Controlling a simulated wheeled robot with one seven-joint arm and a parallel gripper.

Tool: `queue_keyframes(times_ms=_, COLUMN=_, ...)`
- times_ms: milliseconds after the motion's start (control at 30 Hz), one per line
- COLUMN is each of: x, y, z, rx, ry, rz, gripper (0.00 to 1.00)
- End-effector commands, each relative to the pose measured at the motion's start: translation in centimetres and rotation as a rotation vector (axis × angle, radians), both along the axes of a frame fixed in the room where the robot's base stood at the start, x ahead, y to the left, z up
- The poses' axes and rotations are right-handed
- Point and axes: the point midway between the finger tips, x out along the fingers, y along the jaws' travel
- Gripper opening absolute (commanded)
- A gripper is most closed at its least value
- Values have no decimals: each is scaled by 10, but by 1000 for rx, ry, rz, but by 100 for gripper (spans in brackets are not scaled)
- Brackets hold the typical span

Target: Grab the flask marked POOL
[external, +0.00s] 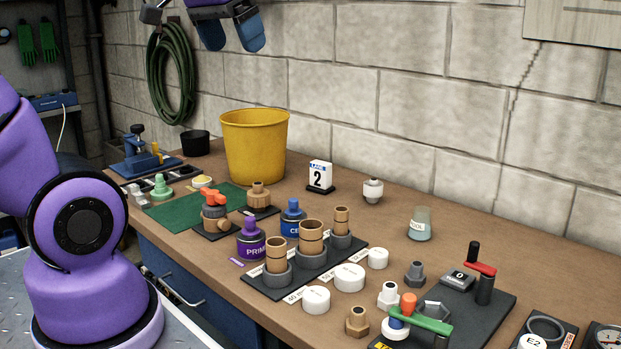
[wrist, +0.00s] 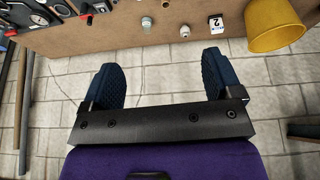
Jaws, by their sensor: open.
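The flask (external: 420,226) is a small, clear vessel with greyish-green contents and a pale label, too small to read surely. It stands upright on the brown workbench, right of a white fitting, near the back wall. In the wrist view the flask (wrist: 146,21) is small, near the top, beyond and between my fingertips. My gripper (external: 229,38) is at the top of the external view, high above the yellow bucket and well apart from the flask. Its two blue padded fingers are spread and empty; they also show in the wrist view (wrist: 160,75).
The white fitting (external: 373,190) and a number 2 sign (external: 320,177) stand left of the flask. A yellow bucket (external: 254,146) is tall at the back. Pipe stubs, primer tins, caps and a valve board (external: 478,300) crowd the front. Bench around the flask is clear.

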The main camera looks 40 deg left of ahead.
Motion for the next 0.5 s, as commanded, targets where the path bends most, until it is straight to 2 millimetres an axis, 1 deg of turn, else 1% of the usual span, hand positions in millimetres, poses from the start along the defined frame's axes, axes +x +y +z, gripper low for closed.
queue_keyframes(times_ms=33, x=18, y=-2, z=2, rx=-6, ry=17, rz=8, gripper=85)
queue_keyframes(times_ms=267, x=90, y=-10, z=1, rx=-28, ry=74, rz=49, gripper=85)
queue_keyframes(times_ms=300, x=103, y=-12, z=-1, rx=-32, ry=84, rz=56, gripper=85)
queue_keyframes(times_ms=367, x=123, y=-15, z=-4, rx=-36, ry=100, rz=67, gripper=85)
queue_keyframes(times_ms=500, x=168, y=-22, z=-17, rx=-47, ry=134, rz=93, gripper=85)
